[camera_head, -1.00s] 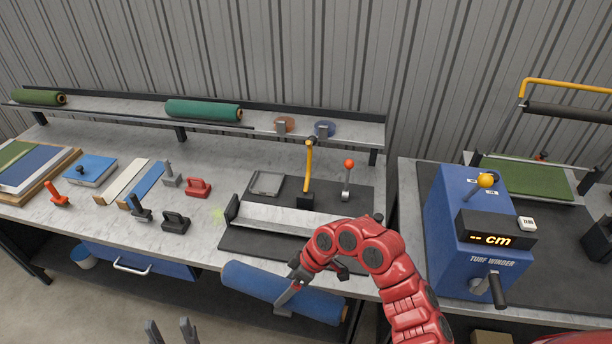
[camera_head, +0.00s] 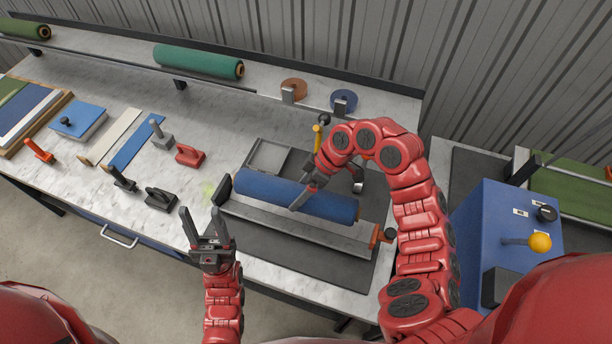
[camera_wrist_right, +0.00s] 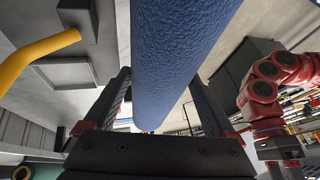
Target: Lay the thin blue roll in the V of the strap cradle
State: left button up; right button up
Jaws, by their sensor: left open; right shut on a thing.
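The blue roll (camera_head: 258,188) is held by my right gripper (camera_head: 304,196), which is shut on it near its middle. In the right wrist view the roll (camera_wrist_right: 180,55) runs between the two fingers. The strap cradle (camera_head: 285,226) is a long grey trough on a dark mat, with a dark plate at its left end. The roll lies roughly along the cradle, over its far side, and hides part of it. I cannot tell whether they touch.
A yellow-handled lever (camera_head: 318,138) and a grey tray (camera_head: 269,157) are behind the roll. A red block (camera_head: 190,155) and dark hand tools (camera_head: 160,199) stand to the left. A green roll (camera_head: 198,61) lies on the back shelf. The blue winder (camera_head: 510,225) is at right.

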jog(key=shift+s+f+b, duration=0.2)
jog(key=shift+f+b, duration=0.55)
jog(key=shift+f, duration=0.4)
notch_tip(320, 180, down, 7)
jog(key=b, duration=0.5)
jog(key=shift+w, duration=0.15)
jog(key=o, duration=1.5)
